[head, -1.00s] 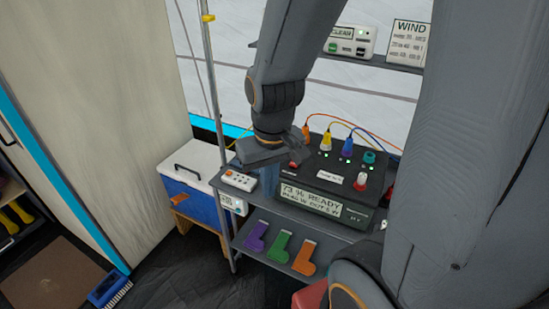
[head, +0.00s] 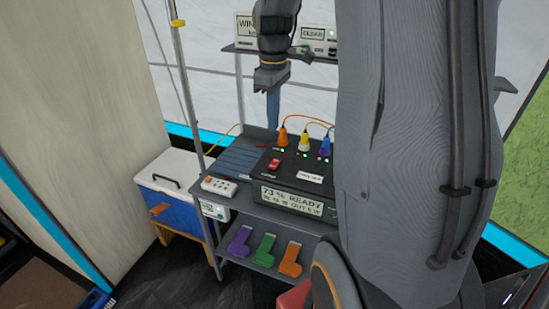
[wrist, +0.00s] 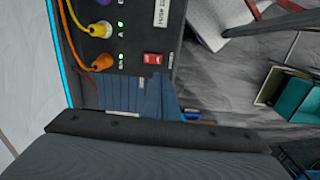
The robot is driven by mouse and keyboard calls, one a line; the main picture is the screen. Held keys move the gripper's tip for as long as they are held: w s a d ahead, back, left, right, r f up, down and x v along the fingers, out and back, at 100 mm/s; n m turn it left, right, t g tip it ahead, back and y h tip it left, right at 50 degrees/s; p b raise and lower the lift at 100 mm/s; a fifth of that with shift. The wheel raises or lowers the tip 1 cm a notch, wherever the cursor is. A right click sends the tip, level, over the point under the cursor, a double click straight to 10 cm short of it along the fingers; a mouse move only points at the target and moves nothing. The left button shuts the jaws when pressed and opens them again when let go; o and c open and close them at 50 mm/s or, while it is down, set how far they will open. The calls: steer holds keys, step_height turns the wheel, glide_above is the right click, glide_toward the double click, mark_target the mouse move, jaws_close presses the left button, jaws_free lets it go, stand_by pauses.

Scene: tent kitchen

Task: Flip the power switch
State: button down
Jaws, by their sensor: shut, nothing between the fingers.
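A black power station (head: 295,203) stands on the metal shelf, its front display reading 73 % READY. A red rocker switch (head: 275,164) sits on the left of its top. The switch also shows uncovered in the wrist view (wrist: 152,59); I cannot tell which way it is tipped. My gripper (head: 273,119) is shut and empty, its blue fingers pointing down. It hangs above and behind the switch, apart from it. In the wrist view my fingers (wrist: 158,78) lie just below the switch in the picture, over the bluish slatted shelf.
Orange, yellow and purple plugs (head: 304,141) with cables stand along the station's top. A white power strip (head: 219,186) lies at the shelf's left. An upper shelf holds a CLEAR box (head: 313,33). A blue cooler (head: 172,204) stands left.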

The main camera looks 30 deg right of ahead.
mark_target(274, 166)
steer(key=shift+w+d+r, duration=0.15)
steer(key=shift+d, duration=0.25)
step_height(274, 166, down, 14)
steer(key=p, duration=0.4)
steer(key=shift+a, duration=0.1)
stand_by(0.3)
